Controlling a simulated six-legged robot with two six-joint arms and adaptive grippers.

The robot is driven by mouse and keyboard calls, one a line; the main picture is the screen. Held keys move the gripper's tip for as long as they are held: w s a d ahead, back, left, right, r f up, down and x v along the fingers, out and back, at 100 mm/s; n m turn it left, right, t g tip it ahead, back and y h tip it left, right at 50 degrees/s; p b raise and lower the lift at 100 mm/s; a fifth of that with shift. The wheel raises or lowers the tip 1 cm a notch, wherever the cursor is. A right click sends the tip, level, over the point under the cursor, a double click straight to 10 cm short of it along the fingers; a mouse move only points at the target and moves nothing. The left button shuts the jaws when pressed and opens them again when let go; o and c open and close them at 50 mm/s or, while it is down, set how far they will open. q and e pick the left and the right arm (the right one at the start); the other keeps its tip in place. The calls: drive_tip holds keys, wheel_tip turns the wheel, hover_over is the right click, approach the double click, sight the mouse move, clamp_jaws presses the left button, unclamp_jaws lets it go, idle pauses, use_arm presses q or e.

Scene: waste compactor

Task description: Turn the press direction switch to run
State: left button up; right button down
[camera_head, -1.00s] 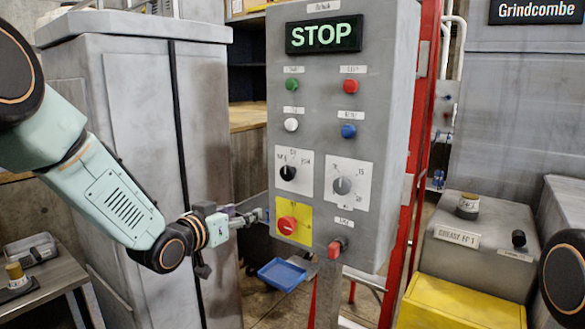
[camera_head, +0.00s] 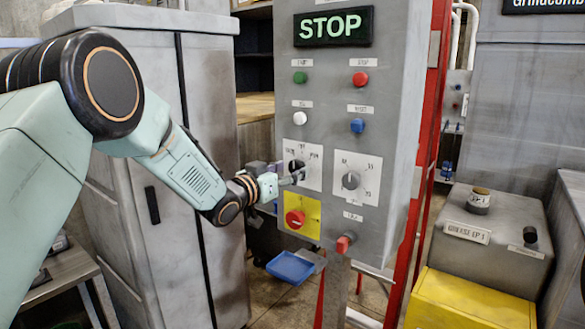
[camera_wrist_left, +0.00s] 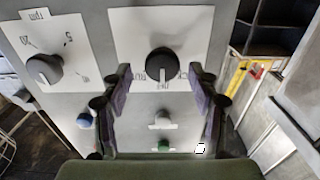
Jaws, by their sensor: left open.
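The press direction switch is a black knob (camera_head: 297,165) on a white plate on the grey control panel (camera_head: 340,95). In the wrist view, which is upside down, the knob (camera_wrist_left: 160,62) shows with partly hidden lettering around it. My left gripper (camera_head: 299,177) reaches the panel from the left, in front of this plate. In the wrist view my left gripper's two fingers (camera_wrist_left: 160,82) are apart, one on each side of the knob's near edge, with a gap to it. Contact cannot be seen. My right gripper is out of view.
A grey knob (camera_head: 351,180) sits right of the switch. A red knob on a yellow plate (camera_head: 296,218) lies below it, and a red lever (camera_head: 343,243) lower right. Several push buttons and a lit STOP display (camera_head: 333,27) are above. A grey cabinet (camera_head: 150,110) stands left.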

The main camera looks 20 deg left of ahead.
use_arm(q)
drive_tip(key=shift+w+d, duration=0.1)
drive_tip(key=shift+w, duration=0.2)
drive_tip(key=shift+a+r, duration=0.2)
drive_tip(key=shift+a, duration=0.1)
drive_tip(key=shift+w+d+f, duration=0.1)
drive_tip(key=shift+w+d, duration=0.05)
drive_tip(key=shift+d, duration=0.05)
drive_tip(key=shift+w+d, duration=0.15)
drive_tip(key=shift+d, duration=0.05)
drive_tip(key=shift+c, duration=1.4)
drive_tip(key=shift+a, duration=0.25)
drive_tip(key=c, duration=0.4)
drive_tip(key=shift+d, duration=0.1)
drive_tip(key=c, duration=0.5)
drive_tip(key=shift+o, duration=0.2)
